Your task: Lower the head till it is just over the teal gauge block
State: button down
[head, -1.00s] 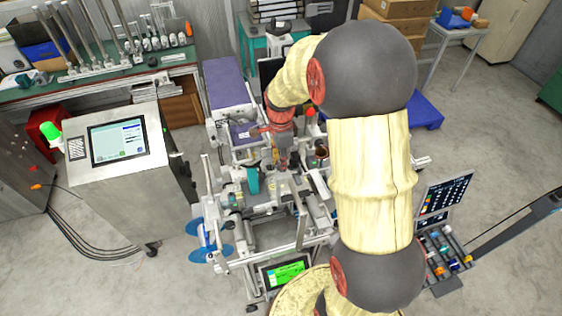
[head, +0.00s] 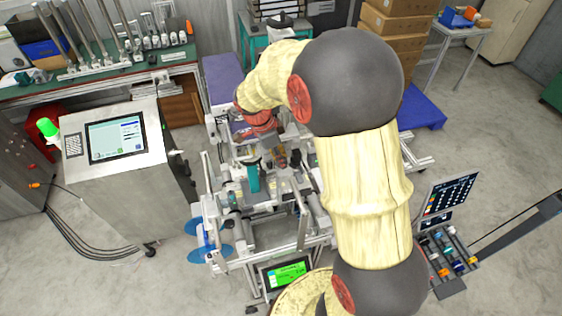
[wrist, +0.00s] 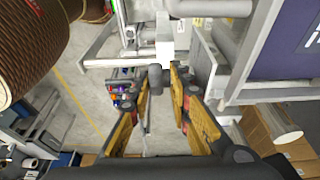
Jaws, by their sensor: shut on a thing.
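A teal part (head: 253,178), which looks like the gauge block, stands upright on the machine in the head view, with a dark piece at its top. In the wrist view my gripper (wrist: 156,78) has its yellow-padded fingers closed in on a small dark grey cylinder (wrist: 155,79), which looks like a knob or handle. The teal part is not recognisable in the wrist view.
The machine frame (head: 303,232) with rails and rollers surrounds the teal part. A control cabinet with a screen (head: 117,139) stands to its left, and a small green display (head: 287,274) sits at its front. A large brown roll (wrist: 38,45) is close in the wrist view.

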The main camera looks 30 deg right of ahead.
jog(key=h+b, duration=0.1)
jog(key=b, duration=0.1)
jog(key=h+b, duration=0.1)
jog(key=b, duration=0.1)
jog(key=f+g+h+b, duration=0.1)
jog(key=h+b, duration=0.1)
jog(key=shift+a+b, duration=0.3)
jog(key=shift+a, duration=0.1)
jog(key=h+b, duration=0.1)
jog(key=b, duration=0.1)
jog(key=shift+r+g+h+b, duration=0.3)
jog(key=shift+g+h+b, duration=0.1)
jog(key=shift+r, duration=0.1)
jog(key=c, duration=1.9)
grip_release()
jog(key=shift+s+a+r, duration=0.1)
jog(key=shift+s+a, duration=0.05)
jog(key=shift+s, duration=0.05)
jog(key=shift+o, duration=0.4)
jog(key=shift+w, duration=0.1)
jog(key=v, duration=1.2)
